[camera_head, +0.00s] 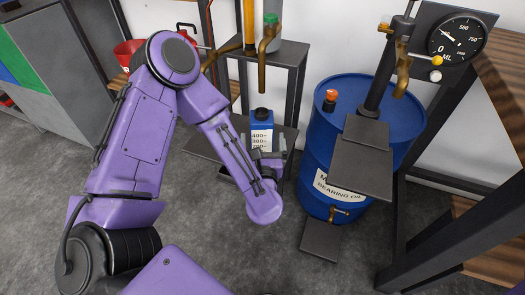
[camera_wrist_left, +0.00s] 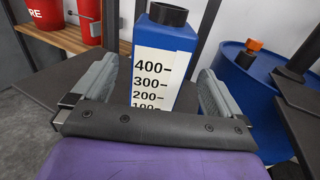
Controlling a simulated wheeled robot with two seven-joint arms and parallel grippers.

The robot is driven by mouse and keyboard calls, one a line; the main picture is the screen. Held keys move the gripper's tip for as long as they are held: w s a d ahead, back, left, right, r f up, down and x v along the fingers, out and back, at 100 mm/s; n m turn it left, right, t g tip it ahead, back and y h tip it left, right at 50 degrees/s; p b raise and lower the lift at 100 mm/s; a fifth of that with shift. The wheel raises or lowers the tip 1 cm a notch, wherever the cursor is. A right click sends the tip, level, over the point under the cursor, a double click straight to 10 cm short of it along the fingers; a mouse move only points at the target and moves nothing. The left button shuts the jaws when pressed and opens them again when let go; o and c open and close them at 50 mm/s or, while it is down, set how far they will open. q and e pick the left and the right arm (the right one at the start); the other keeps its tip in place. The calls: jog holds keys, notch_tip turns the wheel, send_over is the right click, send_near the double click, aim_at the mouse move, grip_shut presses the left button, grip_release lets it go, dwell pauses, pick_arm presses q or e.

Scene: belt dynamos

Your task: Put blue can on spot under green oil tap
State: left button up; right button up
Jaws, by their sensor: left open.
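The blue can (camera_head: 262,128) has a black cap and a white scale marked in hundreds. It stands upright on a dark stand (camera_head: 207,146), below the brass tap with the green top (camera_head: 270,34). In the left wrist view the can (camera_wrist_left: 165,55) is between the fingers of my left gripper (camera_wrist_left: 157,88). The fingers are open, with a gap on each side of the can. In the head view my left gripper (camera_head: 268,158) is at the can's lower front and partly hides it. The marked spot under the tap cannot be made out. My right gripper is not in view.
A large blue bearing oil drum (camera_head: 312,165) stands to the right, with dark plates (camera_head: 361,172) in front of it. A gauge (camera_head: 456,40) and a second brass tap (camera_head: 402,72) are at the upper right. Red buckets (camera_wrist_left: 88,20) stand on a wooden shelf at the left.

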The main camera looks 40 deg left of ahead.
pick_arm(q)
jog(key=v, duration=0.5)
